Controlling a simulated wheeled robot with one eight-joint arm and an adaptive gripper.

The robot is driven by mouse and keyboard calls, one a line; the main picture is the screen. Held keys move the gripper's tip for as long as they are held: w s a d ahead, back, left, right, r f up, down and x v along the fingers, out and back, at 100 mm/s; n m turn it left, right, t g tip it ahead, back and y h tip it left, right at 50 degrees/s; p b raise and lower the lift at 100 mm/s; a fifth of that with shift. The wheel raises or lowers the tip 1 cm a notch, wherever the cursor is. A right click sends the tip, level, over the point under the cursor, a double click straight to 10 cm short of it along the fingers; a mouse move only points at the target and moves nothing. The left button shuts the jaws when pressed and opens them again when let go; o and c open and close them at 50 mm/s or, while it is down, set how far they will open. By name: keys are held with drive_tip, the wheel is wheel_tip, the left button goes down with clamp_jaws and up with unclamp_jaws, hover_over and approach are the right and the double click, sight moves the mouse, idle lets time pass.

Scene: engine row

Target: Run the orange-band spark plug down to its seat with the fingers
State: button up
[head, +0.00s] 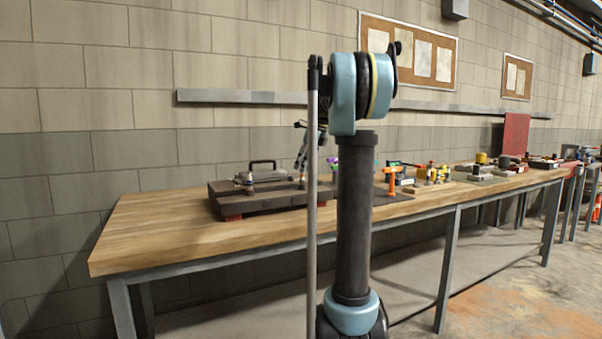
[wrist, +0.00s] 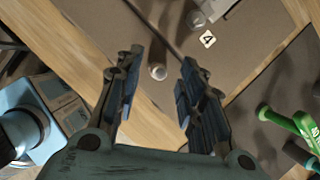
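My gripper (wrist: 162,60) is open in the wrist view, its two dark fingers apart. A small upright post with a pale round top (wrist: 158,72) shows in the gap between them, clear of both fingers in the picture. It looks like a spark plug, but I see no orange band on it. In the head view my gripper (head: 302,158) points down over the right part of a dark block (head: 229,203) on the bench. My arm hides part of that area, and finger contact cannot be judged there.
The wooden bench (head: 150,232) carries a black handle (head: 263,162) behind the block and an orange T-handled tool (head: 391,178) right of my arm. The bench's left end is clear.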

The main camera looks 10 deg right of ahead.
sight(302, 176)
drive_tip(key=shift+x, duration=1.2)
clamp_jaws()
drive_tip(key=m+h, duration=0.1)
drive_tip(key=m, duration=0.2)
drive_tip(key=shift+m+t, duration=0.3)
drive_tip(key=shift+t, duration=0.1)
drive_tip(key=shift+m+t+h, duration=0.4)
drive_tip(key=shift+m+h, duration=0.2)
drive_tip(key=shift+m, duration=1.1)
unclamp_jaws()
